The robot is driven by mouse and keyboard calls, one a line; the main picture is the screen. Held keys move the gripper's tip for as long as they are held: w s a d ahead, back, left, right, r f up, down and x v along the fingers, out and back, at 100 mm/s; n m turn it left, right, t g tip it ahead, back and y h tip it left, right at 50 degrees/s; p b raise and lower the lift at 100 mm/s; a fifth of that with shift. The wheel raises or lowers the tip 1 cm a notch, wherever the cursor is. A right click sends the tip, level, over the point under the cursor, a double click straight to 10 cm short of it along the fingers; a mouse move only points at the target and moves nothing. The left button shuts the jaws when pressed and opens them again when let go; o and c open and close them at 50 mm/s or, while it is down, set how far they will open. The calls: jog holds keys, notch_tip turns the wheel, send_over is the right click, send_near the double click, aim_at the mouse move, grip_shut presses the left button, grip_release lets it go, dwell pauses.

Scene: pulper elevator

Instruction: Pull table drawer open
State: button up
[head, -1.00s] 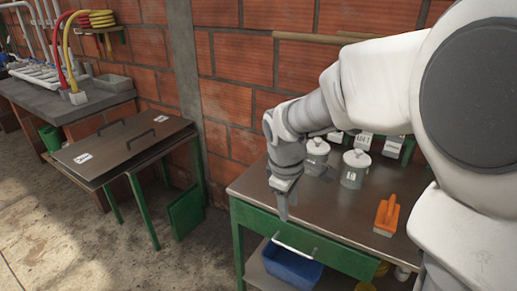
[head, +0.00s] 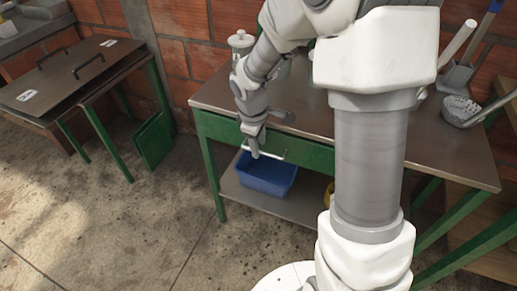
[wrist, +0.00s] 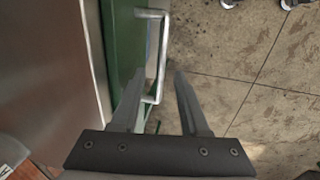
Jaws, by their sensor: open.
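The table (head: 440,160) has a brown top and a green frame. Its green drawer front (head: 222,128) sits under the top's front edge and looks closed. A pale bar handle (head: 275,153) is fixed to the front; in the wrist view the handle (wrist: 163,50) stands out from the green drawer front (wrist: 122,40). My gripper (head: 256,155) is at the handle, pointing down. In the wrist view my gripper (wrist: 158,72) is open, with the near end of the handle between its fingers. I cannot tell whether a finger touches it.
A blue bin (head: 268,178) stands on the lower shelf (head: 285,207) beneath the drawer. A low side table (head: 60,85) stands at left. The concrete floor in front is clear.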

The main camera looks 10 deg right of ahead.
jog(key=shift+w+f, duration=0.1)
jog(key=shift+f, duration=0.4)
grip_shut()
dwell(1.2)
